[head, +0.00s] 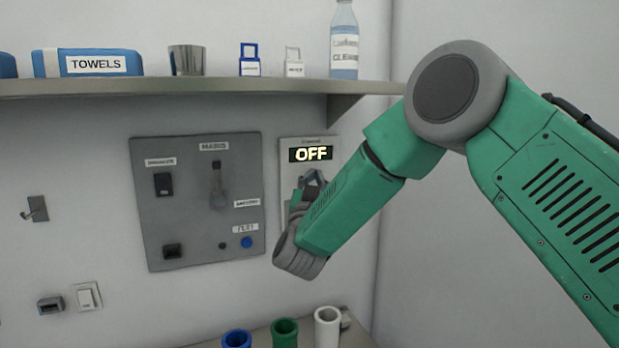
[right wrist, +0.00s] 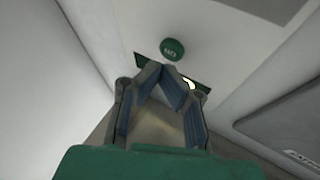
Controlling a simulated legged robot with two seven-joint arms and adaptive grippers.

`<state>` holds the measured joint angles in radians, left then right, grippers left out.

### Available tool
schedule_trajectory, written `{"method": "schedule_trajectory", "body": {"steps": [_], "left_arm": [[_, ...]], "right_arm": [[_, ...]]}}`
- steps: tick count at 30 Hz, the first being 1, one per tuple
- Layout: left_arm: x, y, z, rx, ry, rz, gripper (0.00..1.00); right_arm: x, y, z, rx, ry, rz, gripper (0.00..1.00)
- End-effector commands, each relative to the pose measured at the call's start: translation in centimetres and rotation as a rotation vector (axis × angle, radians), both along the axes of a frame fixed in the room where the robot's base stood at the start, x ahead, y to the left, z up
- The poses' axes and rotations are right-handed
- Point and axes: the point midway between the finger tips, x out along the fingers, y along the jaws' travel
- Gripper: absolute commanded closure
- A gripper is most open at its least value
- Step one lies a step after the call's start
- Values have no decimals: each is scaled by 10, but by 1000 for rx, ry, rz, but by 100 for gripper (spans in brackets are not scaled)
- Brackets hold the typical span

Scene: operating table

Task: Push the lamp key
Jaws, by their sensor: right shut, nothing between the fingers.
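A narrow grey wall panel (head: 287,172) carries a lit display (head: 311,153) reading OFF; its small top label is unreadable, so I cannot tell whether it names the lamp. My right gripper (head: 312,177) is just below this display, its arm covering the panel's lower part. In the right wrist view, a round green key (right wrist: 173,49) with upside-down lettering like "ON" sits just beyond my right gripper's (right wrist: 164,69) joined fingertips. A small gap appears between tips and key, but contact is hard to judge. The fingers are shut, empty, and partly cover the display. My left gripper is out of view.
A larger grey panel (head: 200,238) with a lever, switches and a blue button (head: 246,242) is at the left. A shelf (head: 200,86) above holds towels (head: 88,63), a metal cup (head: 187,60) and a bottle (head: 344,40). Several cups, including a green one (head: 285,332), stand below.

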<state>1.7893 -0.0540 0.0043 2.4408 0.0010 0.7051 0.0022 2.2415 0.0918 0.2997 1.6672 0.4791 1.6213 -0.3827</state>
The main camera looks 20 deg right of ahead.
Motion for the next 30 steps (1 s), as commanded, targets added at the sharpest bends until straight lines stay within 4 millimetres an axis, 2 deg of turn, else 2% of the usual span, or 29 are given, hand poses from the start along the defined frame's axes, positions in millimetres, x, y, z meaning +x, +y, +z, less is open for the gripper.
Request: {"method": "schedule_trajectory", "body": {"steps": [5,21,30], "left_arm": [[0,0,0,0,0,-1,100],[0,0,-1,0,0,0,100],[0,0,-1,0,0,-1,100]], "right_arm": [[-3,4,0,-2,1,1,100],[-55,7,1,-3,2,1,100],[-60,6,0,-2,1,0,100]]}}
